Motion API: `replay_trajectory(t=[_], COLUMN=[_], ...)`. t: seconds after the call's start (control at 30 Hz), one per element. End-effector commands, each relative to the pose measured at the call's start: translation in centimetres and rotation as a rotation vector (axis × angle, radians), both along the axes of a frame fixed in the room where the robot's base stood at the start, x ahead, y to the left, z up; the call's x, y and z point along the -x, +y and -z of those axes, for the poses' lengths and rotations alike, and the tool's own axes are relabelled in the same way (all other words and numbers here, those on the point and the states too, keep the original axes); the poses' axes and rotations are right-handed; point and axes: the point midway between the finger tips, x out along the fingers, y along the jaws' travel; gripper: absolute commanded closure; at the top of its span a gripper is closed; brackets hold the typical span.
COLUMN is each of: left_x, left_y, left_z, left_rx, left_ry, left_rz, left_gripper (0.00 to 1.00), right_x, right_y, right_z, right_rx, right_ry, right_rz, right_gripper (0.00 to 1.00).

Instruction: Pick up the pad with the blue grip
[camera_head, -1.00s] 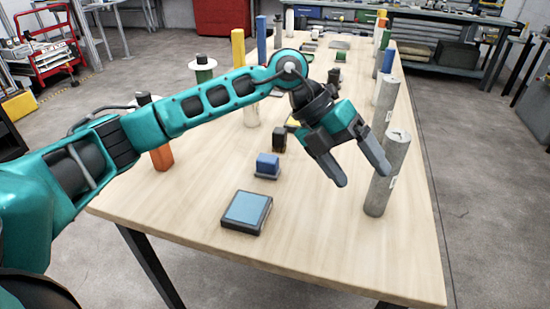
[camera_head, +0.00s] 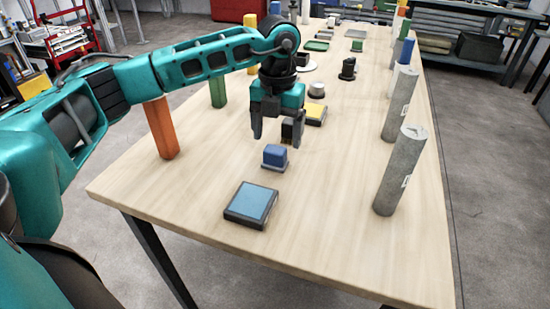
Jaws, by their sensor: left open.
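The pad with the blue grip (camera_head: 274,157) sits on the wooden table, a blue block on a thin grey base. My left gripper (camera_head: 276,138) points down just behind and above it. Its two fingers are apart with a gap between them, and it does not appear to touch the blue grip. My right gripper is not in view.
A flat box with a light-blue top (camera_head: 251,204) lies in front of the pad. An orange post (camera_head: 161,128) stands left and a grey cylinder (camera_head: 400,172) right. A yellow-topped box (camera_head: 314,113) lies behind. The table (camera_head: 330,220) is clear at front right.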

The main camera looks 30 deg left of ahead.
Motion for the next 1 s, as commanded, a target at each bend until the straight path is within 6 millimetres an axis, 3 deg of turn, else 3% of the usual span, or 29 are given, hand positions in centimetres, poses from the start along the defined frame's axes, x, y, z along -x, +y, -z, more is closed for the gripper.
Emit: replay_trajectory(t=[0.33, 0.67, 1.0], left_x=[0.1, 0.0, 0.0], left_y=[0.6, 0.6, 0.6], left_z=[4.6, 5.2, 5.1], left_rx=[0.0, 0.001, 0.001], left_ry=[0.002, 0.001, 0.001], left_rz=[0.0, 0.001, 0.001], left_gripper=[0.19, 0.2, 0.53], right_x=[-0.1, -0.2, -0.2], right_y=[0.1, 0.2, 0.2], right_z=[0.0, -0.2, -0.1], right_rx=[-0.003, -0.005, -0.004], right_ry=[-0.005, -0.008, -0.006], right_rz=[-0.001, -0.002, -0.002], right_gripper=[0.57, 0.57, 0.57])
